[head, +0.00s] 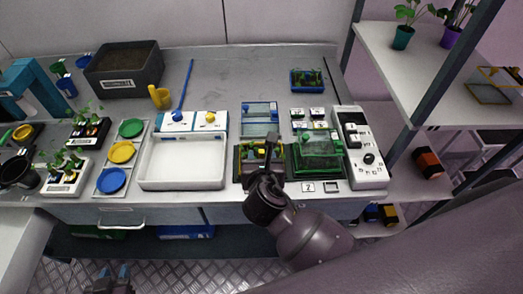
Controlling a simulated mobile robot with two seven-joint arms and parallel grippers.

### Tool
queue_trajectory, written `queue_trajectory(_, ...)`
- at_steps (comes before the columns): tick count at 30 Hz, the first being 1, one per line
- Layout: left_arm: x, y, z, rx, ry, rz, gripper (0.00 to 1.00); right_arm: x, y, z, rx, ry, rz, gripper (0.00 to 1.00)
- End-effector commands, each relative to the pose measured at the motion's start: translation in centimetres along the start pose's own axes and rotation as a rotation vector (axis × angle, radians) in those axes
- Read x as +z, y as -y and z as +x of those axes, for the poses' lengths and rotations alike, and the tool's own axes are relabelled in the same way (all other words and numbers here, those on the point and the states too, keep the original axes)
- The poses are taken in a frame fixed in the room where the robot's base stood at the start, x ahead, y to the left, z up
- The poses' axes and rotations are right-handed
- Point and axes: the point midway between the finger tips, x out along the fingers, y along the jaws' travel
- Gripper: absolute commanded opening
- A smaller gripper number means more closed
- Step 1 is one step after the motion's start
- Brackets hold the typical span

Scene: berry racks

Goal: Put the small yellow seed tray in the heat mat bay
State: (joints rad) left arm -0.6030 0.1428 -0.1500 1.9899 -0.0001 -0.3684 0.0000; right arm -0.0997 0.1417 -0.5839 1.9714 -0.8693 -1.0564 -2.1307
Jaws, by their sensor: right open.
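A small seed tray (275,155) with a yellow patch and dark contents sits on the left part of the dark heat mat (238,170) at the bench's front. My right gripper (262,160) is directly over this tray, open, with its fingers around or just above the tray's middle. The gripper hides part of the tray and the mat's front edge, so I cannot tell whether it touches. A green covered tray (319,150) fills the bay to the right, above a "2" label (308,187). My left gripper (114,272) is low at the bottom left, open and empty.
A white basin (183,183) lies left of the mat. A clear blue cover (260,112) lies behind it, and a blue tray (308,88) of seedlings farther back. A white control box (375,177) borders the green tray. A shelf rack (400,90) stands right.

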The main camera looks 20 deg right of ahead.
Motion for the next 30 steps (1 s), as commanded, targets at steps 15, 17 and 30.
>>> queue_trajectory(15,-0.3,0.1,-0.3,0.000,0.001,0.000,0.36,0.0,0.0,-7.7,0.000,0.000,-0.001,0.42)
queue_trajectory(17,-0.3,0.1,-0.3,0.000,0.001,0.000,0.36,0.0,0.0,-7.9,0.000,0.000,-0.001,0.42)
queue_trajectory(30,-0.3,0.1,-0.2,0.000,0.001,0.000,0.36,0.0,0.0,-8.0,0.000,0.000,-0.001,0.42)
